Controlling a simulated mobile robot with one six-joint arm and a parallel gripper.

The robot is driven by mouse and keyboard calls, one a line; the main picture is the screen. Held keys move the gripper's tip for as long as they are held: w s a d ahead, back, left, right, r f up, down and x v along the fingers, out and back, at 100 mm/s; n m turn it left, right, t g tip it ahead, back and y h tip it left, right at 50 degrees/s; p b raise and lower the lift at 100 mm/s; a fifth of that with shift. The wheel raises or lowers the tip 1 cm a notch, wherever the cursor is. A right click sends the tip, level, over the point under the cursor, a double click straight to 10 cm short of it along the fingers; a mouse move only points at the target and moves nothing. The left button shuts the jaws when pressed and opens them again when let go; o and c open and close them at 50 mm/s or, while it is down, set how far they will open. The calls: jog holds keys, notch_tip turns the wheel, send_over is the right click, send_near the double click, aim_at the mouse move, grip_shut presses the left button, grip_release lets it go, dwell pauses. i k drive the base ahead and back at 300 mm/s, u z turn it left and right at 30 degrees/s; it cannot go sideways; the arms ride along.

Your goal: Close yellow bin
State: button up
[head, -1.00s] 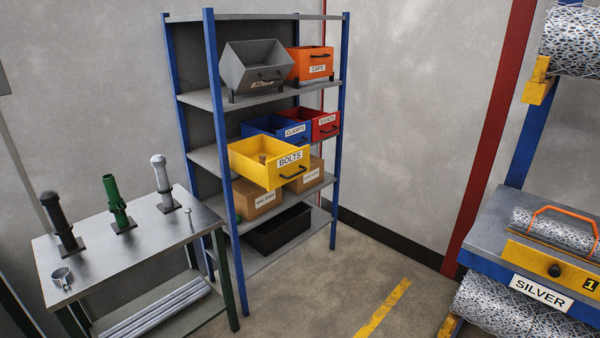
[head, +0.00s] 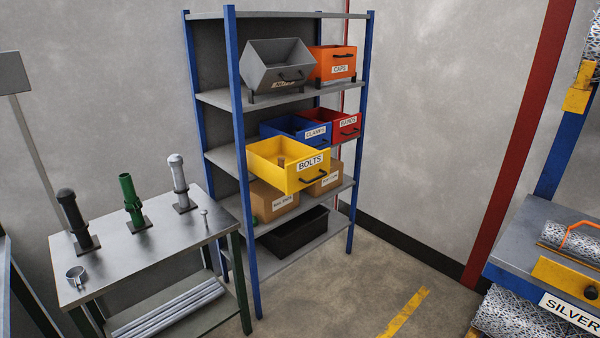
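The yellow bin (head: 262,174), labelled BOLTS, sits on the middle part of the blue-posted shelf rack (head: 236,120). It juts out toward the front, past the blue and red bins beside it. A brownish item shows inside its open top. Its front has a white label and a dark handle (head: 313,175). My gripper is not in view.
A blue CLAMPS bin (head: 290,125), a red bin (head: 346,125), a tilted grey bin (head: 277,70) and an orange CAPS bin (head: 331,62) share the rack. A metal table (head: 150,252) stands left, a SILVER bench (head: 520,235) right. Floor (head: 370,270) before the rack is clear.

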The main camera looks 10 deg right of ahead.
aim_at(305, 165)
jog(key=u, duration=0.05)
jog(key=i, duration=0.75)
jog(key=u, duration=1.05)
jog(key=k, duration=0.45)
jog(key=u, duration=0.25)
